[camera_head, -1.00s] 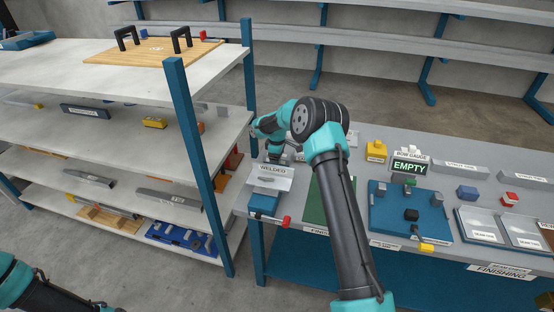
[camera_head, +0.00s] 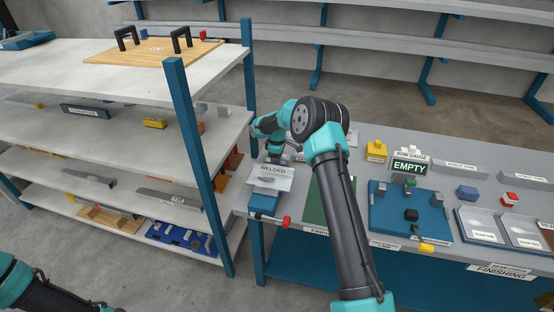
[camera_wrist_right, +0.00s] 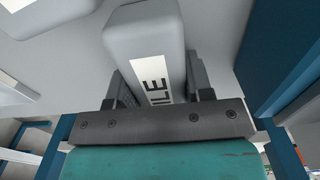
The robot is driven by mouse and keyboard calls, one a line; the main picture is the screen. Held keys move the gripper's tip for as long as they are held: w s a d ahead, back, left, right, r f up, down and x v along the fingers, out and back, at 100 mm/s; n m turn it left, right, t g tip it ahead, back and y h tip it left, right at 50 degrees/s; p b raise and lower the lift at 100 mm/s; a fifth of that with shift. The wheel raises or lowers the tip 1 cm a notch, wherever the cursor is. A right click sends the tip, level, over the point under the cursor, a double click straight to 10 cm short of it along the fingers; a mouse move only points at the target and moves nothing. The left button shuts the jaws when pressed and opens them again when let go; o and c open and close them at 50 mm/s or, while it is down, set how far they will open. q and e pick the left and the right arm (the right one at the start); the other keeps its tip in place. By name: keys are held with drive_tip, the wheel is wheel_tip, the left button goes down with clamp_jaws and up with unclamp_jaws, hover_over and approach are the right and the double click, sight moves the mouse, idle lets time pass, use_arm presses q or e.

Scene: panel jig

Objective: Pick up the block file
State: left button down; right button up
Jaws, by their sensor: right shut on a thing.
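The block file (camera_wrist_right: 145,35) is a light grey block with rounded edges and a white label on which "ILE" can be read in the right wrist view. My right gripper (camera_wrist_right: 158,80) is shut on it, with one dark finger on each side. In the head view my right gripper (camera_head: 277,157) is small and partly hidden by my arm, behind the WELDED sign at the bench's left end. The block cannot be made out there, and I cannot tell whether it touches the surface below. My left gripper is out of view; only part of my left arm shows at the lower left.
A shelf unit with a blue post (camera_head: 197,165) stands close left of my right gripper. The WELDED sign (camera_head: 271,178) is just in front of it.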

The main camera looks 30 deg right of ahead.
drive_tip(key=shift+r, duration=0.1)
wheel_tip(320, 180, up, 10)
drive_tip(key=shift+f, duration=0.1)
idle(0.5)
